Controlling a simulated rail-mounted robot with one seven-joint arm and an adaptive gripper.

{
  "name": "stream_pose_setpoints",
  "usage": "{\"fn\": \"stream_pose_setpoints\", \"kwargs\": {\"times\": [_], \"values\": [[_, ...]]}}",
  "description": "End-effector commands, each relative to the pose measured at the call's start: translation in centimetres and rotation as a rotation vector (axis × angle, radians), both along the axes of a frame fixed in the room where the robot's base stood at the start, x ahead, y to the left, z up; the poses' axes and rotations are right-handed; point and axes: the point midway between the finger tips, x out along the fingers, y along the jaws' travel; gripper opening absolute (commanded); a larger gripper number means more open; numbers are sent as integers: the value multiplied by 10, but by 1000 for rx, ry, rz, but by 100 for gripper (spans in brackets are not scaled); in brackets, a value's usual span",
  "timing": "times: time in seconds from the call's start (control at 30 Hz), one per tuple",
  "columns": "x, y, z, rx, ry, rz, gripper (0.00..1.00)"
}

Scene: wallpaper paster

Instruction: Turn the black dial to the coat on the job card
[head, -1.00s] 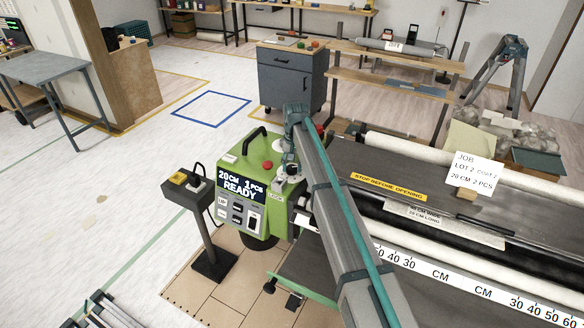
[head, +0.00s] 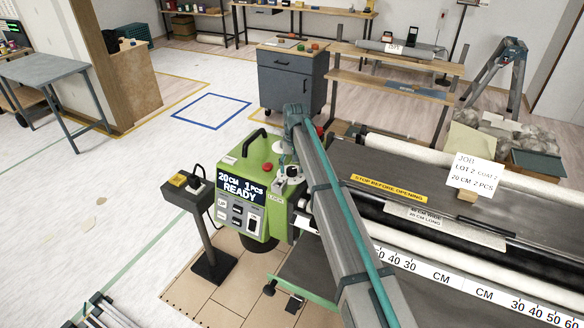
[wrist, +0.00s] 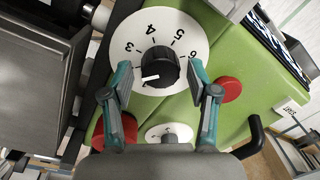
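The black dial (wrist: 160,68) sits on a round white scale plate (wrist: 186,28) with printed numbers; 3, 4, 5 and 6 are readable in the wrist view. Its white pointer mark points left and slightly down. The number it faces is not clear. My gripper (wrist: 158,84) is open, one finger on each side of the dial, with a gap visible to both. In the head view my gripper (head: 281,178) is over the green control box (head: 262,152). The job card (head: 475,174) reads LOT 2, COAT 2, 20 CM 2 PCS.
A red button (wrist: 229,89) lies right of the right finger, and another red part (wrist: 116,128) lies below the left finger. A smaller white dial (wrist: 168,132) is under the gripper. The display (head: 240,186) reads 20CM 1PCS READY. A black handle (head: 254,136) stands on the box.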

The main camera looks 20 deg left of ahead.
Motion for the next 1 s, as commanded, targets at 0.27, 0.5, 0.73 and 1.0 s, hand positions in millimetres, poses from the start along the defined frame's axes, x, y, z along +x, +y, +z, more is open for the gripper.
{"fn": "stream_pose_setpoints", "kwargs": {"times": [0.27, 0.5, 0.73, 1.0], "values": [[0, 0, 0, 0, 0, 0, 67], [0, -1, 14, 0, 0, 0, 67], [2, -2, 55, 1, -2, -1, 67], [3, -4, 101, 0, -1, -1, 67]]}}
